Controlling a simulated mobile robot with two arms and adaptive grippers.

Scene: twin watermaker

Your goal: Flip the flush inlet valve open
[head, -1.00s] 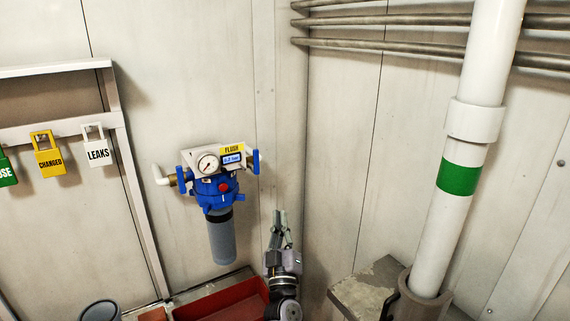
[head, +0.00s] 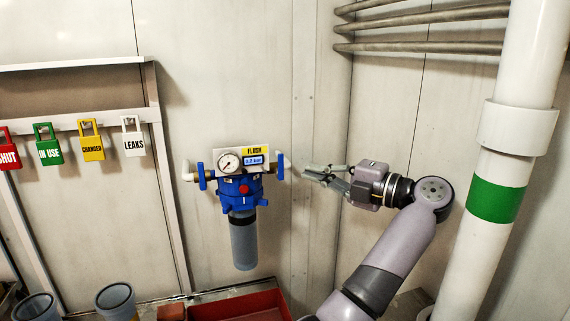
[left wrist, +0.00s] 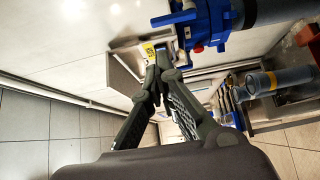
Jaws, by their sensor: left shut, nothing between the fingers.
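The flush unit hangs on the wall in the head view: a blue filter head (head: 240,188) with a round gauge (head: 229,162), a small display, a yellow FLUSH label (head: 254,151) and a grey bowl below. It has a blue valve handle on the left (head: 202,176) and another on the right (head: 280,167), both roughly upright. I cannot tell which is the inlet. My left gripper (head: 305,171) is shut and empty, pointing left, just right of the right handle and seemingly apart from it. The left wrist view shows its fingers (left wrist: 156,62) near the blue unit (left wrist: 208,18). My right gripper is not in view.
Padlock-shaped tags, including LEAKS (head: 134,145) and CHANGED (head: 92,147), hang on a rack at the left. A red tray (head: 240,307) and grey cups (head: 115,300) are below. A white pipe (head: 515,130) with a green band stands at the right.

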